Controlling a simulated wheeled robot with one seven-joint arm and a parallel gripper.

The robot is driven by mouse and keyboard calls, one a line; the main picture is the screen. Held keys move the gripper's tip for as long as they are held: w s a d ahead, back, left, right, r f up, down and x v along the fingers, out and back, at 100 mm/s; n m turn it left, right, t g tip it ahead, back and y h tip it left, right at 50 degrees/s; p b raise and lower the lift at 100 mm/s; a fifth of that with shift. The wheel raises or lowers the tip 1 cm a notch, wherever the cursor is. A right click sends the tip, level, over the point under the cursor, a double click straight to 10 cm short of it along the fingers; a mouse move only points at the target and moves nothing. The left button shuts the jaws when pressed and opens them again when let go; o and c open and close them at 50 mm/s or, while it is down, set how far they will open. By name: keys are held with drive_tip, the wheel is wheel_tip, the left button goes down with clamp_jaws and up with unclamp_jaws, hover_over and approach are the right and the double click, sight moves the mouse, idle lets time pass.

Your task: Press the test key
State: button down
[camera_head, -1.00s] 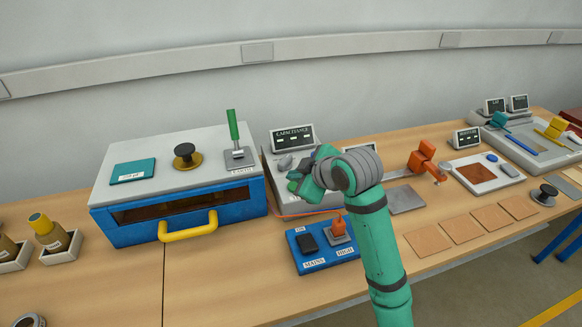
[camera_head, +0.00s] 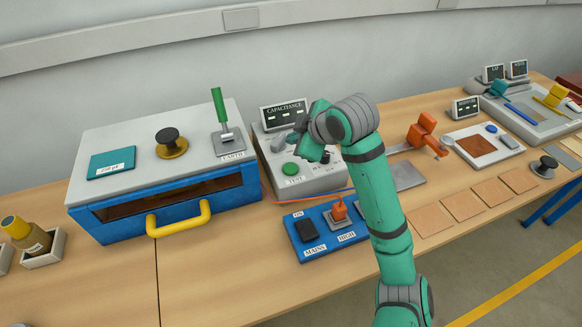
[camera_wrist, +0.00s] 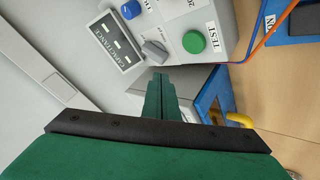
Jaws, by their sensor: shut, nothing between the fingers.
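The test key is a round green button (camera_head: 290,169) on the sloped front of the grey capacitance unit (camera_head: 308,182), above a TEST label. It also shows in the wrist view (camera_wrist: 193,42), right of the fingertips and apart from them. My gripper (camera_head: 318,153) is over the unit, to the right of the green button in the head view. In the wrist view my gripper (camera_wrist: 159,80) is shut and empty, its fingertips near the grey knob (camera_wrist: 154,50). The capacitance display (camera_head: 284,114) stands at the back of the unit and shows dashes.
A blue mains panel (camera_head: 322,245) with a black switch and an orange lever lies in front of the unit. A blue and grey cabinet (camera_head: 165,180) with a yellow handle and a green earth lever (camera_head: 219,110) stands to the left. Orange and blue cables run between.

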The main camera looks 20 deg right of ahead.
hover_over(293, 170)
wheel_tip(293, 170, down, 7)
drive_tip(key=shift+r, duration=0.1)
drive_tip(key=shift+f, duration=0.4)
drive_tip(key=shift+s+d, duration=0.15)
drive_tip(key=shift+d, duration=0.1)
drive_tip(key=shift+a, duration=0.4)
drive_tip(key=shift+d, duration=0.15)
drive_tip(key=shift+f, duration=0.1)
idle(0.7)
drive_tip(key=shift+d, duration=0.1)
